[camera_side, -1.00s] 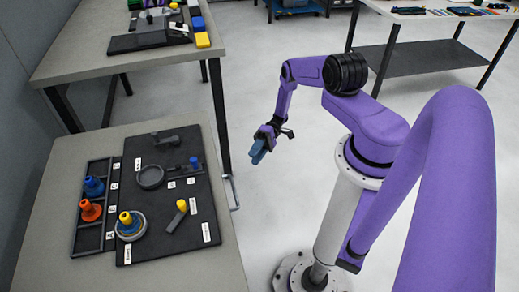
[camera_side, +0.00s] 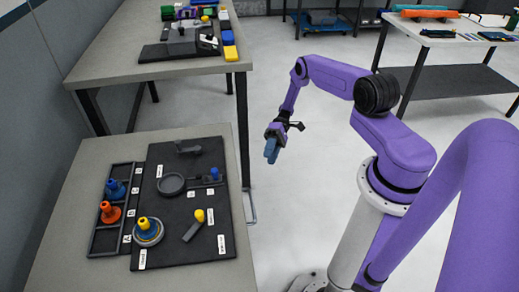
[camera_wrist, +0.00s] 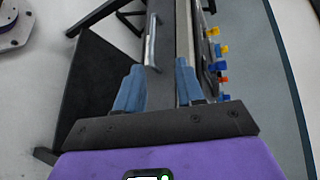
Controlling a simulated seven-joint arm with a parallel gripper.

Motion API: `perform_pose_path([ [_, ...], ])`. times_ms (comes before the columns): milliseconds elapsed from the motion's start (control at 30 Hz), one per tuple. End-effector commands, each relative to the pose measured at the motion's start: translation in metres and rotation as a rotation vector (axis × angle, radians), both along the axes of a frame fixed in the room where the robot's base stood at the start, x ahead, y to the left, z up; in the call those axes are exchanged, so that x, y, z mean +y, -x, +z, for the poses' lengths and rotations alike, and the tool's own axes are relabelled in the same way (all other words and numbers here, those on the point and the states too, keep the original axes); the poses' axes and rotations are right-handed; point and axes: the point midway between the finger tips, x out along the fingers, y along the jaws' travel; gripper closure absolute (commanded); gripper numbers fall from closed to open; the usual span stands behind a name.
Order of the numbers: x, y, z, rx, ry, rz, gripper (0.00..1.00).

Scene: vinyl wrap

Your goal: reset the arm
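My gripper (camera_side: 271,157) hangs in free air to the right of the near table, over the floor, with its blue fingers pointing down. In the wrist view the two blue fingers of my gripper (camera_wrist: 158,85) stand apart with nothing between them. The gripper is open and empty. My purple arm is bent at the elbow and reaches from its base at the right.
Another table (camera_side: 140,62) with coloured blocks stands behind. Floor (camera_side: 310,190) around the gripper is clear.

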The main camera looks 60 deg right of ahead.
Motion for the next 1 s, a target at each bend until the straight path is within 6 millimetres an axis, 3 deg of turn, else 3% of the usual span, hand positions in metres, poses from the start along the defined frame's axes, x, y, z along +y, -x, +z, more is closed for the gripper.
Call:
perform_pose_path([
  [200,0.033,-0.024,0.058,0.025,0.183,0.224,0.62],
  [467,0.085,-0.025,0.126,-0.004,0.404,0.446,0.62],
  [767,0.144,0.008,0.201,-0.128,0.642,0.648,0.62],
  [1000,0.178,0.058,0.253,-0.29,0.798,0.765,0.62],
])
